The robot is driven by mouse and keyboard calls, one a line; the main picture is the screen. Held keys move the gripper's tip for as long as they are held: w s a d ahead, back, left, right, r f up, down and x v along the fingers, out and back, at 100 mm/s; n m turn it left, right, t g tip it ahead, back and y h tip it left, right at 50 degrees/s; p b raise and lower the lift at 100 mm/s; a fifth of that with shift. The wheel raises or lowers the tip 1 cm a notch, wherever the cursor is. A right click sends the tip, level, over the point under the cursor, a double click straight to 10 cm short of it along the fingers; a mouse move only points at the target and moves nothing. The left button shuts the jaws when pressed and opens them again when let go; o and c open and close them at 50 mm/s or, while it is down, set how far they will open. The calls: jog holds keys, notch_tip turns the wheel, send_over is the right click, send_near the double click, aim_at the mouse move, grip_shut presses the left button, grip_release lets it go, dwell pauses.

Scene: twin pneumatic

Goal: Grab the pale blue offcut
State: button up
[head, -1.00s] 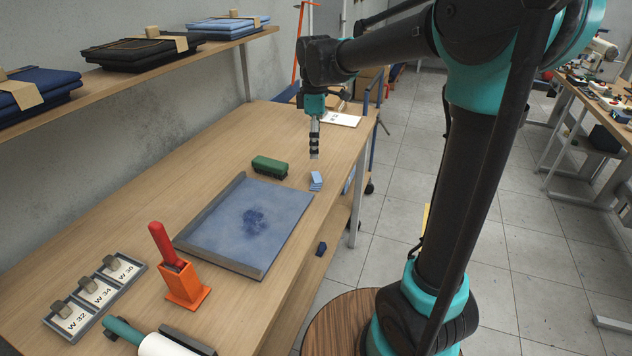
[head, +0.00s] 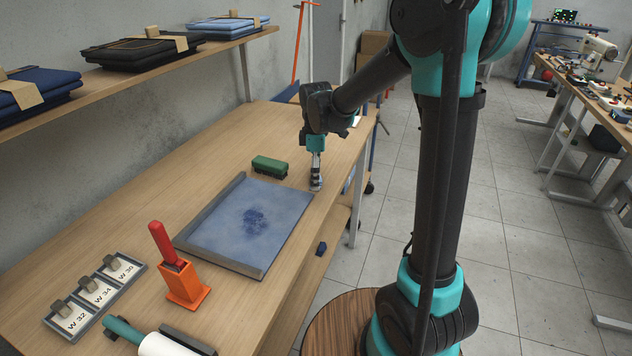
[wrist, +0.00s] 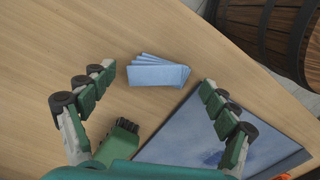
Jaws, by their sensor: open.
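The pale blue offcut (wrist: 158,72) is a small fanned stack of light blue cloth pieces. It lies flat on the wooden table in the wrist view, between and slightly beyond my fingertips. My gripper (wrist: 158,77) is open, with one finger on either side of the offcut and a gap to each. In the head view my gripper (head: 316,186) points down close above the table near its right edge. There its fingers hide most or all of the offcut. I cannot tell its exact height above the table.
A grey tray with blue denim (head: 250,222) lies close by, and a green brush (head: 270,166) sits beyond it; the brush also shows in the wrist view (wrist: 118,142). An orange holder (head: 183,286) with a red-handled tool stands nearer. The table's left middle is clear.

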jog(key=c, duration=0.9)
jog(key=shift+r, duration=0.1)
